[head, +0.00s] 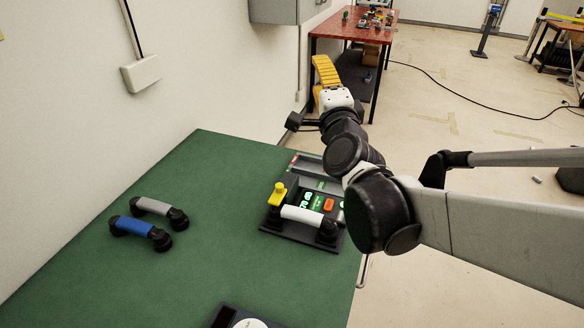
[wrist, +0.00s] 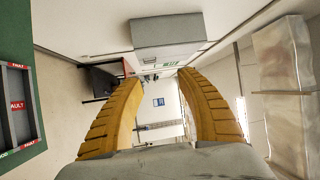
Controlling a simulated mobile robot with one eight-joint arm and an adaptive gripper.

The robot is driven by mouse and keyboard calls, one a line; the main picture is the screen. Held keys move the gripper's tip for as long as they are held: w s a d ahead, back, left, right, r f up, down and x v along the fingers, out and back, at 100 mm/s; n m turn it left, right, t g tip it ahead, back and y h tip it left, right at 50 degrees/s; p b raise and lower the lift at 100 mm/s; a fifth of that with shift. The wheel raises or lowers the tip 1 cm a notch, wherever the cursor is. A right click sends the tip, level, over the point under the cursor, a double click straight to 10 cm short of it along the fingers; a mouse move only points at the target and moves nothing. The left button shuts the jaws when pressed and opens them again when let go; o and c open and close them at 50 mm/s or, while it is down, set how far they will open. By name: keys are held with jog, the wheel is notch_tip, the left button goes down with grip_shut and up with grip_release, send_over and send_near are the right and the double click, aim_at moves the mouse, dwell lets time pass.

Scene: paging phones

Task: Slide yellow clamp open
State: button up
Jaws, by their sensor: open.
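The yellow clamp (head: 278,193) stands upright on the left side of a dark paging phone unit (head: 290,233) on the green table. A white handset (head: 308,216) lies across the unit's front, beside the clamp. My gripper (head: 322,68), with yellow ridged fingers, is raised above and beyond the unit, pointing away from it. It is apart from the clamp. In the wrist view my gripper (wrist: 158,85) shows two yellow fingers spread wide with nothing between them. The clamp is not in the wrist view; part of a dark panel with red labels (wrist: 16,105) shows at its left edge.
A grey handset (head: 158,208) and a blue handset (head: 140,229) lie on the green table (head: 215,265) at left. Another device (head: 240,318) is at the front edge. The wall (head: 60,120) borders the table's left. A red table (head: 345,28) stands behind.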

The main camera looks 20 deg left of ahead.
jog(key=w+a+f+m+t+h, duration=0.2)
jog(key=a+m, duration=0.4)
jog(key=m+g+h, duration=0.3)
jog(key=m+h, duration=0.9)
jog(key=m, duration=1)
send_near(277, 188)
jog(key=shift+y, duration=0.3)
jog(key=b+x, duration=0.2)
jog(key=x, duration=0.9)
jog(key=shift+s+d+r+b, duration=0.1)
jog(key=shift+b, duration=0.3)
